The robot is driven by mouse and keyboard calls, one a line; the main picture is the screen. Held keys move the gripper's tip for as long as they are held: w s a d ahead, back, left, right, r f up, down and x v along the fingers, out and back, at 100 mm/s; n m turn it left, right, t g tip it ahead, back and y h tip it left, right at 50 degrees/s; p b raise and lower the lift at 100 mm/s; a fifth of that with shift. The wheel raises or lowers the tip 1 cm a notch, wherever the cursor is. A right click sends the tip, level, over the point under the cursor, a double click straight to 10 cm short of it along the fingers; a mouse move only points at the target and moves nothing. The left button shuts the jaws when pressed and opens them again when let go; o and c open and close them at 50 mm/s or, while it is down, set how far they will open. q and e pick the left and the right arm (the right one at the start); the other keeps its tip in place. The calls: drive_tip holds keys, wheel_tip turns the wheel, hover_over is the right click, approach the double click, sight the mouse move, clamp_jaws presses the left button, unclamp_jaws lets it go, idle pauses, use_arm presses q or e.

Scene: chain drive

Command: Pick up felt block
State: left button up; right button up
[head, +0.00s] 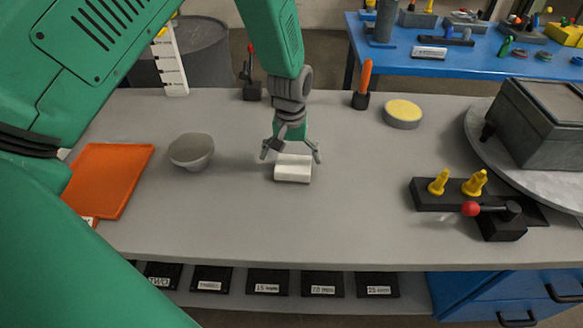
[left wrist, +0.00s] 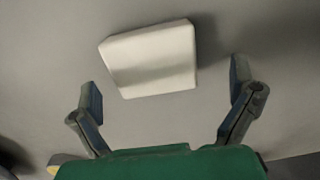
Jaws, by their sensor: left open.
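The white felt block (head: 293,169) lies flat on the grey bench top near its middle. My left gripper (head: 291,157) is open above the block and just behind it, with a finger out to each side. In the left wrist view the felt block (left wrist: 150,58) lies ahead of the open gripper (left wrist: 167,88), between the lines of its two fingers and a little left of centre. The fingers do not appear to touch it. My right gripper does not show.
A grey bowl (head: 191,151) and an orange tray (head: 112,178) stand to the left. An orange-handled tool (head: 365,84) and a yellow-topped round tin (head: 403,113) are behind on the right. A black fixture with yellow pegs (head: 440,195) and a red-knobbed lever (head: 471,209) stands right. Bench around the block is clear.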

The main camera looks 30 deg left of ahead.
sight(294, 163)
use_arm(q)
drive_tip(key=shift+w+d+f, duration=0.1)
drive_tip(key=shift+d+f, duration=0.1)
drive_tip(key=shift+f, duration=1)
drive_tip(key=shift+d+f, duration=0.1)
drive_tip(key=shift+d, duration=0.35)
drive_tip(key=c, duration=1.3)
drive_tip(key=shift+o, duration=0.2)
drive_tip(key=shift+a, duration=0.35)
wheel_tip(294, 163, up, 10)
drive_tip(key=shift+d+r, duration=0.1)
